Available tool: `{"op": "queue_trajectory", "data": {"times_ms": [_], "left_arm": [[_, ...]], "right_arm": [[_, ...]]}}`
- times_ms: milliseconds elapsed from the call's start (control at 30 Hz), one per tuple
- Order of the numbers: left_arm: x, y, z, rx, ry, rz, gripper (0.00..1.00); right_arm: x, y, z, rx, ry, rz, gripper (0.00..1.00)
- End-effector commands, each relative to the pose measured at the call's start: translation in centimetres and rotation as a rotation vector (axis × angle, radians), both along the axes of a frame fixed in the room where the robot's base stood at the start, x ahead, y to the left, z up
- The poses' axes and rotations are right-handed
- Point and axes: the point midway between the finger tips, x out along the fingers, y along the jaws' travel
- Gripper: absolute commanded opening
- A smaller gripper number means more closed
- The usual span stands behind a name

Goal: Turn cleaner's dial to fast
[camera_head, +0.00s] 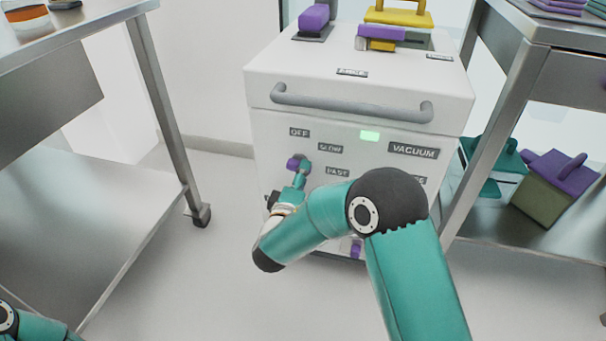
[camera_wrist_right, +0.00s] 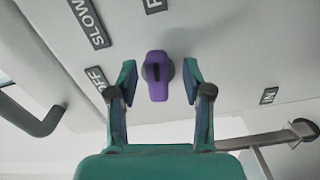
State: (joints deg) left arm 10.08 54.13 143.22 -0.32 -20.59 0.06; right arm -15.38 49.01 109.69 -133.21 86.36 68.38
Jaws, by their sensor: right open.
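The cleaner (camera_head: 258,95) is a white box with a grey handle bar and labels OFF, SLOW, FAST and VACUUM on its front. Its purple dial (camera_head: 294,163) is partly hidden by my right gripper (camera_head: 301,172). In the right wrist view the dial (camera_wrist_right: 158,88) shows between the two open fingers of my right gripper (camera_wrist_right: 160,80), with a gap on each side. The dial's long side lies up-down in that view, with a dark mark on it. The OFF and SLOW labels lie to its left, and a label starting with F lies above. My left gripper is out of view.
A green lamp (camera_head: 369,136) glows on the front panel. A steel table (camera_head: 60,55) stands at left, and a steel shelf (camera_head: 542,70) with purple and green items stands at right. The floor (camera_head: 190,270) at left of the cleaner is clear.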

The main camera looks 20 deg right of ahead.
Motion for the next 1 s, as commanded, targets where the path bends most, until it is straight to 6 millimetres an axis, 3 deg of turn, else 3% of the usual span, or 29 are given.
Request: {"op": "queue_trajectory", "data": {"times_ms": [500,700,1000], "left_arm": [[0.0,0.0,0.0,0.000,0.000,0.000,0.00],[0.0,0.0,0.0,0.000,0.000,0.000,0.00],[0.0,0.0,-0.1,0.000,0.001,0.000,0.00]], "right_arm": [[-7.7,5.3,-0.1,-0.001,0.003,0.001,0.50],[-8.9,6.0,-0.2,0.000,0.003,-0.002,0.50],[-9.0,6.0,-0.2,-0.001,0.002,-0.003,0.50]]}}
